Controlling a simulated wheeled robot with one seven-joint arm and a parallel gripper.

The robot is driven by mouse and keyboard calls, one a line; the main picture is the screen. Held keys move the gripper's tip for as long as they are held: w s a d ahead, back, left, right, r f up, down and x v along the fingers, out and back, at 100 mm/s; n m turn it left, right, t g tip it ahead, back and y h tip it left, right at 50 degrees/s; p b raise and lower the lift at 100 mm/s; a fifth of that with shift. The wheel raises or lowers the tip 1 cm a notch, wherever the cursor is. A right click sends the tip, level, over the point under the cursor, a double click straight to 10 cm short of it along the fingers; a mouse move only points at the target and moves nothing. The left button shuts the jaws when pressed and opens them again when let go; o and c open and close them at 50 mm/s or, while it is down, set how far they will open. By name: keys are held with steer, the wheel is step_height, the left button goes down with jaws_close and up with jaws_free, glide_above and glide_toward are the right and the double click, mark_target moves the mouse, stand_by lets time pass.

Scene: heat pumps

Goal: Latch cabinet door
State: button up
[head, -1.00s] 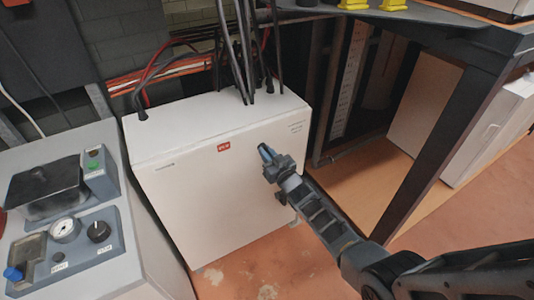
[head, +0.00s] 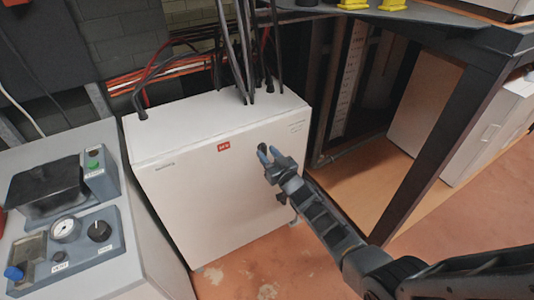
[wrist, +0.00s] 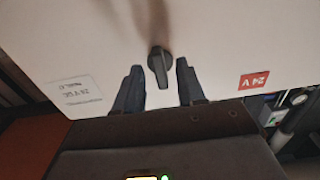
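The white cabinet (head: 200,185) stands in the middle of the head view, its front door looking flush with the body. A dark latch knob (head: 262,148) sits on the upper right of the door. In the wrist view the latch (wrist: 159,66) is a round base with a bar handle pointing down the picture. My gripper (head: 267,157) is open at the door. In the wrist view its two fingers (wrist: 158,84) stand on either side of the latch handle, with gaps on both sides. I cannot tell how deep the handle is between them.
Black cables (head: 245,50) rise from the cabinet top. A grey control console (head: 65,235) with a gauge stands at the left. A dark metal table frame (head: 440,160) is at the right. Orange floor (head: 280,270) lies open in front.

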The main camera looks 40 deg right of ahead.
steer(key=p+v, duration=0.1)
steer(key=v, duration=0.6)
steer(key=shift+a, duration=0.1)
stand_by(0.4)
steer(key=s+a+r+g+y, duration=0.1)
steer(key=s+a+r, duration=0.1)
steer(key=s+a, duration=0.8)
steer(key=s+a+r+y, duration=0.1)
steer(key=s+a+r, duration=0.1)
steer(key=s+a, duration=0.85)
steer(key=s+a+r+n+g+y, duration=0.1)
steer(key=s+a+r+n+y, duration=0.2)
steer(key=s+r, duration=1.5)
steer(key=shift+s+r+g, duration=0.25)
steer(key=shift+r+g, duration=0.05)
steer(key=shift+r, duration=0.3)
